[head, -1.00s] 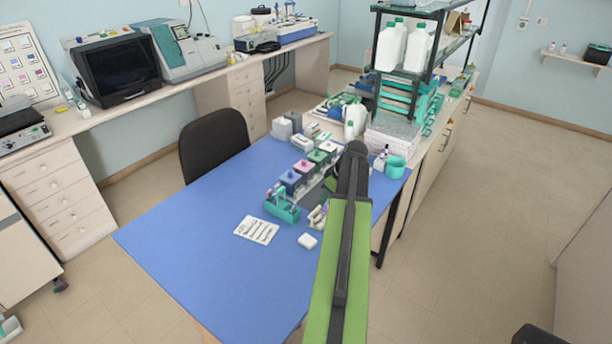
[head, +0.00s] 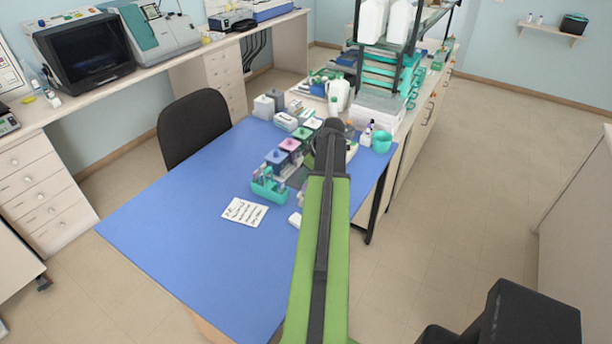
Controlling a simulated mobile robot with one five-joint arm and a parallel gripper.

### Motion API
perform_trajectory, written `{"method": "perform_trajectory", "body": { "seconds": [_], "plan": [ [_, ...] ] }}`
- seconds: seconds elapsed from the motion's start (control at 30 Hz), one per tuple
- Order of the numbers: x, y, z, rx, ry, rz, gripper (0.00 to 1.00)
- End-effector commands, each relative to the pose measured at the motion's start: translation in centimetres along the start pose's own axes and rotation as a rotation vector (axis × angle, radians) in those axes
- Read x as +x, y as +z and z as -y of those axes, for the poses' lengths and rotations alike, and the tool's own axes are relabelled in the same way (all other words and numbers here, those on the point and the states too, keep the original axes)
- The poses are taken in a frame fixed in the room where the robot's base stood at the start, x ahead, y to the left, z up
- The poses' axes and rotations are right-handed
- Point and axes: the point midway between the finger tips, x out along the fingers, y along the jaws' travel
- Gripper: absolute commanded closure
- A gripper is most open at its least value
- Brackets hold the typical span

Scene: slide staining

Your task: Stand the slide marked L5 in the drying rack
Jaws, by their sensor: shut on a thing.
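My arm reaches forward over the blue table (head: 190,250), and its dark end joint hides what lies beyond it. My gripper is hidden behind the arm, so its jaws and anything in them do not show. A teal rack-like holder (head: 268,190) with upright pieces in it stands on the table just left of my arm. I cannot tell whether it is the drying rack. No slide marked L5 can be made out at this size. Staining jars with blue (head: 277,157), pink (head: 290,144) and other coloured lids stand in a row behind the holder.
A printed sheet (head: 245,211) and a white block (head: 295,220) lie in front of the holder. A teal cup (head: 381,142) and small bottles stand right of my arm. A black chair (head: 195,130) is at the table's left edge. The table's near left part is clear.

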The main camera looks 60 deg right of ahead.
Motion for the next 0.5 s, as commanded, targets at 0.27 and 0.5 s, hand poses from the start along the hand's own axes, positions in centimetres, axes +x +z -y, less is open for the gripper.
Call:
{"method": "perform_trajectory", "body": {
  "seconds": [0.27, 0.5],
  "plan": [
    [2.5, 1.1, -0.1, 0.001, 0.0, 0.0, 1.0],
    [3.8, 1.7, -0.1, 0.001, 0.001, 0.0, 1.0]
  ]
}}
